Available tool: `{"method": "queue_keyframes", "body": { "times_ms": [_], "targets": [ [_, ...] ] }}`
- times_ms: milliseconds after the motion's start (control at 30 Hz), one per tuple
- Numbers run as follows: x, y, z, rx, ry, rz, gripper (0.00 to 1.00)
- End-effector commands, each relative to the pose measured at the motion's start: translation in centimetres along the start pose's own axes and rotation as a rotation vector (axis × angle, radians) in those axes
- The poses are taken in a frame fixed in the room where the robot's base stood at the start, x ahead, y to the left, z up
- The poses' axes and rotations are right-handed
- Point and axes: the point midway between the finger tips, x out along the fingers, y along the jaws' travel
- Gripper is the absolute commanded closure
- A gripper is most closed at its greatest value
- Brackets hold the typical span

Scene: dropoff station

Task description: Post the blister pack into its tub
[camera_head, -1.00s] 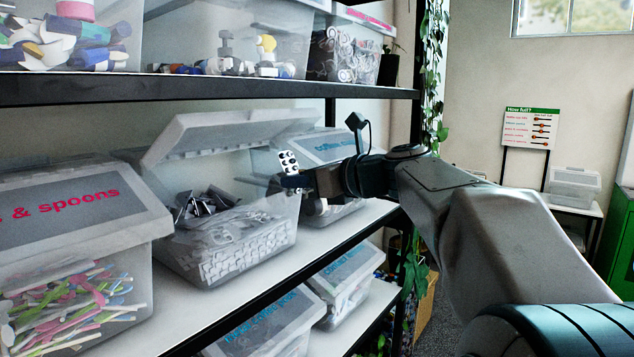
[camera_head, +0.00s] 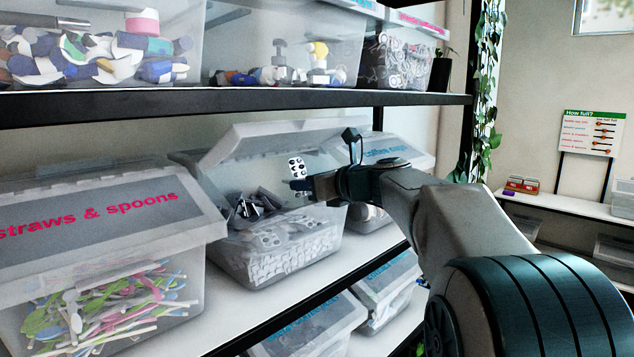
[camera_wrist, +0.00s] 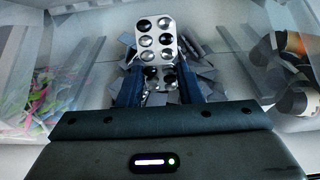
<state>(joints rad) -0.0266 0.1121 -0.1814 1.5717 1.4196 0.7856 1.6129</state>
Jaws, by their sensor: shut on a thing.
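The blister pack (camera_head: 296,167) is a small silver-white sheet with dark round blisters, and it also shows in the wrist view (camera_wrist: 157,38). My gripper (camera_head: 300,186) is shut on its lower end and holds it upright. The tub (camera_head: 318,262) is clear plastic with its lid (camera_head: 260,140) tilted up and open at the back. It holds several blister packs and grey pieces. In the head view the held pack is over the tub's opening, towards its right side. In the wrist view the tub's contents (camera_wrist: 190,70) lie behind and below the pack.
A closed tub marked "straws & spoons" (camera_head: 95,210) stands to the left, and another lidded tub (camera_head: 385,150) to the right. The shelf above (camera_head: 240,103) bears more tubs and hangs over the open lid. More tubs (camera_head: 310,325) stand on the shelf below.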

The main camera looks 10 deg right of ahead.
Motion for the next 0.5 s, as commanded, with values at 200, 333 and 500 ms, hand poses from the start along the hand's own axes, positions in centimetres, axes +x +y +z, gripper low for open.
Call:
{"method": "queue_keyframes", "body": {
  "times_ms": [200,333,500],
  "targets": [
    [0.24,0.02,-0.01,0.000,0.000,0.000,0.88],
    [0.23,0.03,-0.02,0.000,0.000,0.001,0.62],
    [0.22,0.03,-0.01,0.000,0.000,0.001,0.43]
  ]
}}
